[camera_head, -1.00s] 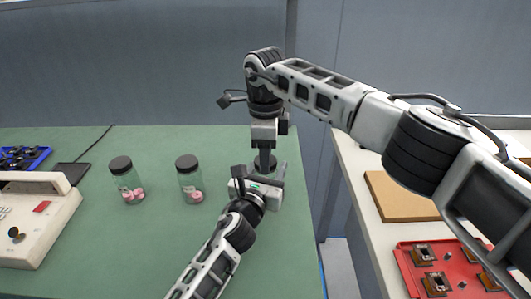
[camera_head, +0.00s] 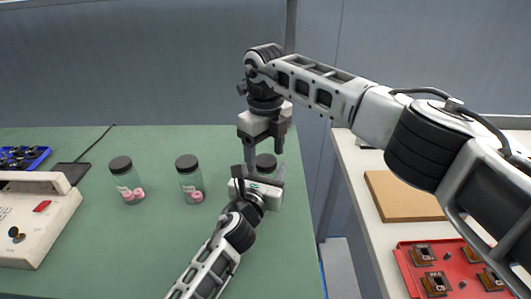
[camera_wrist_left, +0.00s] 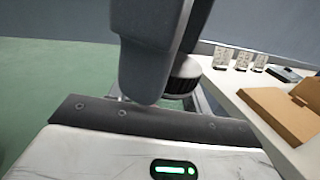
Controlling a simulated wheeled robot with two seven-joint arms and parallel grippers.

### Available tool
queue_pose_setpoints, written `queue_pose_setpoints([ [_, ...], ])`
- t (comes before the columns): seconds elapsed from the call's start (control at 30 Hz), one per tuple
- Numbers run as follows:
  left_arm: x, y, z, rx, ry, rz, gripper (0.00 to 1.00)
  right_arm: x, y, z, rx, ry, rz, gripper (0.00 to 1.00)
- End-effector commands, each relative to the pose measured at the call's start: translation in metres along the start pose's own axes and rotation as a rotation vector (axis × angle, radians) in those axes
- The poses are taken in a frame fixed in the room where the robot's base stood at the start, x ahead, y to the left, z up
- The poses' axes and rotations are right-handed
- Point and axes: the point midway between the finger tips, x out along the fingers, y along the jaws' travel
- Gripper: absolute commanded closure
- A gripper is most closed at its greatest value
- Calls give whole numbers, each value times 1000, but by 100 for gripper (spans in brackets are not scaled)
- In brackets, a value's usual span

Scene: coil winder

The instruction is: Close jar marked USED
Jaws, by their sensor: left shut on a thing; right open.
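A clear jar with a dark lid (camera_head: 266,161) stands at the right of the green table, mostly hidden by my left gripper. My left gripper (camera_head: 262,178) is shut on this jar. In the left wrist view the ribbed dark lid (camera_wrist_left: 184,80) sits at the jar's top; whether it is fully tight I cannot tell. My right gripper (camera_head: 265,152) points down at the lid, open, its fingers apart. One grey finger hides part of the lid in the left wrist view. Two more lidded jars, a middle jar (camera_head: 191,183) and a left jar (camera_head: 127,184), hold pink pieces. Their labels are too small to read.
A cream machine (camera_head: 38,225) with a red button stands at the left. A white side table at the right holds a brown board (camera_head: 402,197) and a red tray (camera_head: 445,262). A gap separates the two tables.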

Motion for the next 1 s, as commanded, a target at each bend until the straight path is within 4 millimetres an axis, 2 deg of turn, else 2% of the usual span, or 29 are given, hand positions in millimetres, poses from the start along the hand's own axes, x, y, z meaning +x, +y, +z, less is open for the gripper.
queue_pose_setpoints([
  [0.3, 0, 0, -1, 0, 2, 1, 100, -64, 0, 1, 1, -5, -4, 31],
  [0.5, 0, 0, -1, 0, 2, 1, 100, -99, 0, 0, 2, -4, -2, 31],
  [0.7, 0, 0, -1, 0, 2, 1, 100, -113, 0, 0, 1, -2, -1, 31],
  [0.97, 0, 0, -1, 0, 2, 1, 100, -115, 0, 0, 1, -2, -1, 31],
  [1.0, 0, 0, -1, 0, 2, 1, 49, -114, 0, 0, 1, -2, -1, 31],
])
